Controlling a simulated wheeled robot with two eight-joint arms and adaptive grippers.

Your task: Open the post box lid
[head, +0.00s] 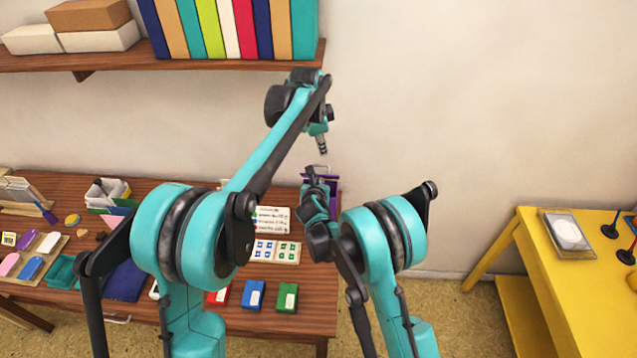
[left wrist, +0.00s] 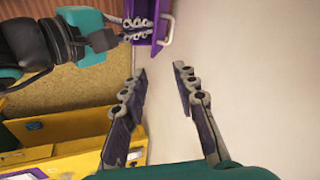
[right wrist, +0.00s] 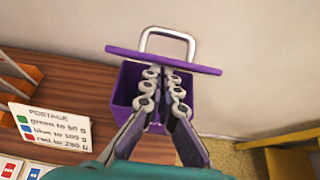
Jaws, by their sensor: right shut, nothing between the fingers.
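The purple post box (right wrist: 127,85) stands at the right end of the brown table. Its lid (right wrist: 165,58) shows as a thin purple strip in the right wrist view, with a pale metal handle (right wrist: 168,36) beyond it. I cannot tell how far the lid is raised. My right gripper (right wrist: 164,73) is shut and empty, its fingertips at the box just below the lid's near edge; contact is unclear. The box also shows in the left wrist view (left wrist: 152,10). My left gripper (head: 322,151) is open and empty, above the box and apart from it; its spread fingers show in the left wrist view (left wrist: 160,68).
A postage sign (right wrist: 52,125) stands left of the box. Stamp sheets (head: 275,250) and coloured inkpads (head: 253,294) lie on the table (head: 325,275). A shelf (head: 110,60) hangs above. A yellow table (head: 530,240) stands right, across a floor gap.

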